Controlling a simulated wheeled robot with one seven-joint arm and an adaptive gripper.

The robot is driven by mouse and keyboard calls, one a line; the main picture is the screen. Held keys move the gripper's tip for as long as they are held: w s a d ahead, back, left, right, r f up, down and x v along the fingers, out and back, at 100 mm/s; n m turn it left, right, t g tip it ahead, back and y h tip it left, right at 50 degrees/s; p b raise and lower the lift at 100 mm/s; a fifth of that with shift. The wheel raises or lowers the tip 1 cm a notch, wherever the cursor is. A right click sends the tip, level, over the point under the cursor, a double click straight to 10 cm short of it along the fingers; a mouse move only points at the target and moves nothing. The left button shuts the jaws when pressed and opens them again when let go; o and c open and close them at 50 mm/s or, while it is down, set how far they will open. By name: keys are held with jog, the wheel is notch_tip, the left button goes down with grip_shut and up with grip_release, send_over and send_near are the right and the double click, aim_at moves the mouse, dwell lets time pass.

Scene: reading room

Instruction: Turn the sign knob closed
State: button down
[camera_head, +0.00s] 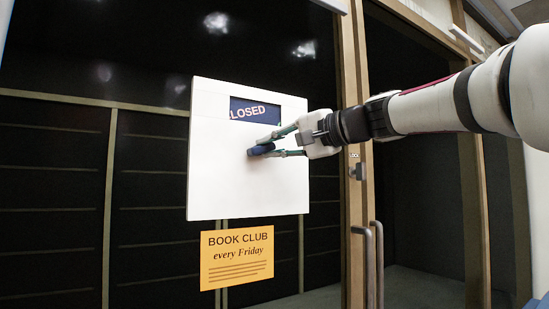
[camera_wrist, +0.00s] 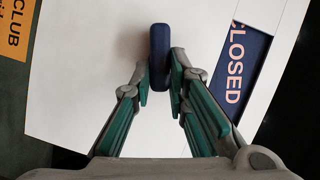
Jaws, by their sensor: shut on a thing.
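The sign is a white square panel (camera_head: 225,150) on the dark glass, with a window (camera_head: 262,101) near its top right that reads "CLOSED" in pale letters on dark blue, slightly tilted, its first letter partly cut off at the window's edge. The dark blue knob (camera_head: 258,150) sticks out below the window. My gripper (camera_head: 270,146) reaches in from the right and is shut on the knob. In the wrist view the knob (camera_wrist: 160,52) stands between the two teal-padded fingers (camera_wrist: 161,85), and the window (camera_wrist: 238,70) shows at the right.
An orange "BOOK CLUB every Friday" notice (camera_head: 237,257) hangs just below the sign. A wooden door frame (camera_head: 353,200) with a metal handle (camera_head: 367,262) and a lock (camera_head: 356,170) stands to the right, under my arm. Dark glass lies left of the sign.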

jog(key=shift+f+m+t+y+b, duration=0.15)
jog(key=shift+f+m+y+b, duration=0.05)
jog(key=shift+m+b, duration=0.5)
jog(key=shift+f+m+t+y+b, duration=0.2)
jog(key=shift+m+b, duration=0.4)
jog(key=shift+m, duration=0.2)
jog(key=c, duration=1.6)
grip_release()
jog(key=shift+o, duration=0.2)
jog(key=v, duration=1.2)
jog(key=shift+w+d+f, duration=0.1)
